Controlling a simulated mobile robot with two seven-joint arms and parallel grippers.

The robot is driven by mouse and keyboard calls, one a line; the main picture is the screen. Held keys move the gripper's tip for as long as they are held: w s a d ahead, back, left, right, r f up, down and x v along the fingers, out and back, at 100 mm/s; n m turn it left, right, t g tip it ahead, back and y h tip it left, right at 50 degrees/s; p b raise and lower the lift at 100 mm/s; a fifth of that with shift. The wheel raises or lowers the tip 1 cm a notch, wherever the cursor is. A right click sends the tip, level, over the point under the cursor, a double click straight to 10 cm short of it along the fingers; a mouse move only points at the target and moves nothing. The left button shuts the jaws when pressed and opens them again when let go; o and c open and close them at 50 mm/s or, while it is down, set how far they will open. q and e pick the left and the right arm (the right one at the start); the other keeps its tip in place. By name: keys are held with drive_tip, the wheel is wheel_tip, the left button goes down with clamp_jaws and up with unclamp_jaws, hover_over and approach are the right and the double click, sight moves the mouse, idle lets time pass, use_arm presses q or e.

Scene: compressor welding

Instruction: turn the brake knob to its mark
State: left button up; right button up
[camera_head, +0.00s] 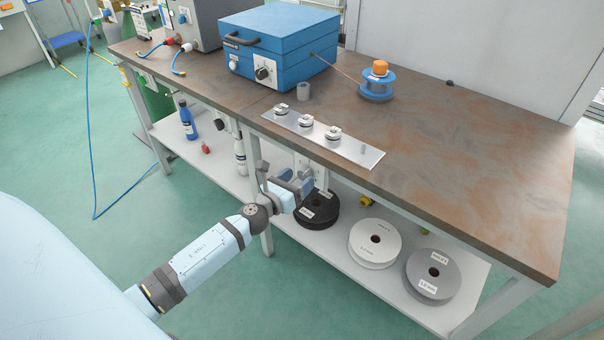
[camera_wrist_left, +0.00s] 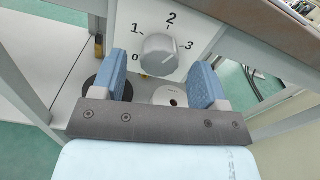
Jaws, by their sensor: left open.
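A grey round knob (camera_wrist_left: 159,55) sits on a white panel (camera_wrist_left: 190,18) marked 0, 1, 2 and 3 in the left wrist view. A thin line on its face slants toward the lower right. My left gripper (camera_wrist_left: 160,72) is open, with its blue fingers on either side of the knob's lower part in that picture. I cannot tell whether they touch it. In the head view my left gripper (camera_head: 297,187) is at the table's front edge, below the top, and the knob is hidden. My right gripper is not in view.
The workbench (camera_head: 470,190) carries a blue box (camera_head: 285,45) with its own dark knob (camera_head: 262,73), a metal strip with fittings (camera_head: 355,152) and a blue spool (camera_head: 377,95). Black (camera_head: 317,212), white (camera_head: 374,243) and grey reels (camera_head: 433,275) lie on the lower shelf. A table leg stands close to my left arm.

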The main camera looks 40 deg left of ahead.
use_arm(q)
drive_tip(key=shift+w+d, duration=0.1)
drive_tip(key=shift+w, duration=1.05)
drive_tip(key=c, duration=0.9)
